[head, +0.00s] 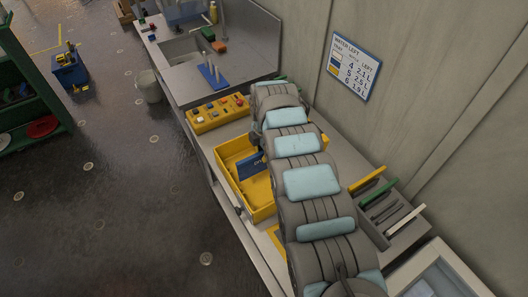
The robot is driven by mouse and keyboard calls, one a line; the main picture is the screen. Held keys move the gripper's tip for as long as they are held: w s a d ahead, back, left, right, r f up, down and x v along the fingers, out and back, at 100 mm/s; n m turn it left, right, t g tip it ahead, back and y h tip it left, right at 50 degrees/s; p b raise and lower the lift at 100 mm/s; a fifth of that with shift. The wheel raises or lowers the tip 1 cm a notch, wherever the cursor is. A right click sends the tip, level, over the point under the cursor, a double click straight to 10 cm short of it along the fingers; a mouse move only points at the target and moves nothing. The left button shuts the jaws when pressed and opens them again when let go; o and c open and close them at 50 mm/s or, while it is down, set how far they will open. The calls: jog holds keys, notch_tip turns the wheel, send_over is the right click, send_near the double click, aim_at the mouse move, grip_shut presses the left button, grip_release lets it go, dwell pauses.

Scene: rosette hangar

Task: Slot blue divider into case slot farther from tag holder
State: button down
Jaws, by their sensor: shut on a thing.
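The yellow case (232,150) lies open on the bench, left of my arm, which covers its right part. The blue divider (251,166) shows as a dark blue panel with pale marks, upright and slightly tilted at the case's inside. My gripper (265,151) is mostly hidden behind my arm at the panel's right edge, shut on the blue divider. I cannot tell whether the divider sits in a slot or is just above it. The case's slots and the tag holder cannot be made out.
A grey rack (403,229) with yellow, green and white dividers stands right of my arm. A yellow button box (217,113) is behind the case. Farther back are a blue peg block (213,76) and a sink (181,45). A wall sign (351,68) hangs at right.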

notch_tip(320, 180, down, 7)
jog(key=b, duration=0.3)
dwell(0.4)
jog(key=shift+w+a+f+b, duration=0.2)
jog(key=shift+w+b, duration=0.3)
jog(key=shift+b, duration=1.25)
dwell(1.4)
jog(key=shift+f+b, duration=1.3)
jog(key=shift+f, duration=0.8)
dwell(0.4)
jog(key=c, duration=1)
grip_release()
jog(key=shift+c, duration=0.2)
jog(key=o, duration=0.5)
jog(key=shift+c, duration=0.2)
jog(key=shift+r, duration=0.15)
